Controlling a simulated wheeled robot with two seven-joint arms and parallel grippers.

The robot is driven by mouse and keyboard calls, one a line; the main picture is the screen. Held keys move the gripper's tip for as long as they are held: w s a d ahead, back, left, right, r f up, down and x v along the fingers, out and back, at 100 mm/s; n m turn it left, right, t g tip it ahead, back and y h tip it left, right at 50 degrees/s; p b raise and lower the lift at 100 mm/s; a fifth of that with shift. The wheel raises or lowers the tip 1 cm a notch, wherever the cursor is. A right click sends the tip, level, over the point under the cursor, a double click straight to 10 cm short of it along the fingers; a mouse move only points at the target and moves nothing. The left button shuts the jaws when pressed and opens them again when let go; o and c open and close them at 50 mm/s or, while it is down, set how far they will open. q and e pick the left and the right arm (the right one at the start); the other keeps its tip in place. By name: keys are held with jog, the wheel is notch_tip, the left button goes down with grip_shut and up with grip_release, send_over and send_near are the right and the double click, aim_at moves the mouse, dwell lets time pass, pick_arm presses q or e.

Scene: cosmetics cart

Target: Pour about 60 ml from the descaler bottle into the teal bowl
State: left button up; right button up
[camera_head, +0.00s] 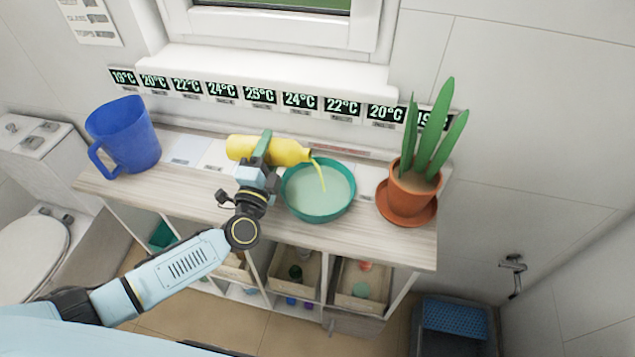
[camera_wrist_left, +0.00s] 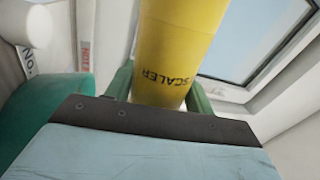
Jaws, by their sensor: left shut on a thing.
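The yellow descaler bottle (camera_head: 285,151) lies tipped almost flat, its mouth pointing right over the teal bowl (camera_head: 293,207). A thin yellow stream (camera_head: 320,172) runs from the mouth into the bowl. The bowl holds pale green liquid (camera_head: 318,193). My left gripper (camera_head: 262,148) is shut around the bottle's body, to the left of the bowl. In the left wrist view the bottle (camera_wrist_left: 180,50) shows part of its label, "SCALER", between the green fingers (camera_wrist_left: 160,92), and the bowl's side (camera_wrist_left: 45,110) is at the left. My right gripper is not in view.
A blue pitcher (camera_head: 125,137) stands at the left of the wooden counter (camera_head: 400,238). A potted plant (camera_head: 414,187) on a saucer stands right of the bowl. A row of temperature displays (camera_head: 260,95) lines the back wall. Shelves with bins (camera_head: 292,273) are below.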

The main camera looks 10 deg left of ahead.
pick_arm(q)
jog(key=shift+r, duration=0.1)
dwell(0.7)
